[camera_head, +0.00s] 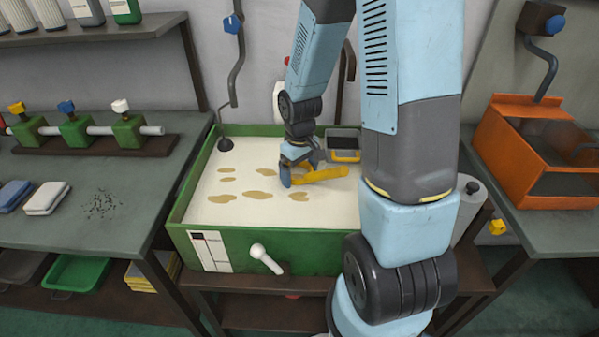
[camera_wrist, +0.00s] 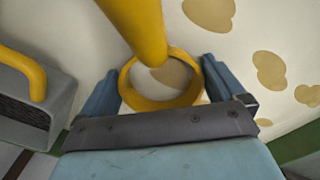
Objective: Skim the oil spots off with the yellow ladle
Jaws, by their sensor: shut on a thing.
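The green tank (camera_head: 265,224) holds a pale, milky liquid with several brown oil spots (camera_head: 258,195) on its surface. Oil spots (camera_wrist: 268,70) also show in the wrist view, mostly on the right. My gripper (camera_head: 297,172) is over the tank, right of most spots. It is shut on the yellow ladle (camera_head: 322,174), which reaches to the right from the fingers. In the wrist view, a yellow ring of the ladle sits between the blue fingers (camera_wrist: 160,82), with a thick yellow bar rising from it. A brown patch shows through the ring. I cannot tell whether the ladle touches the liquid.
A grey box with a yellow handle (camera_head: 345,142) stands at the tank's back right. A dark pipe (camera_head: 238,75) comes down at the back left. A white lever (camera_head: 262,254) sticks out in front. An orange bin (camera_head: 520,186) stands on the right bench.

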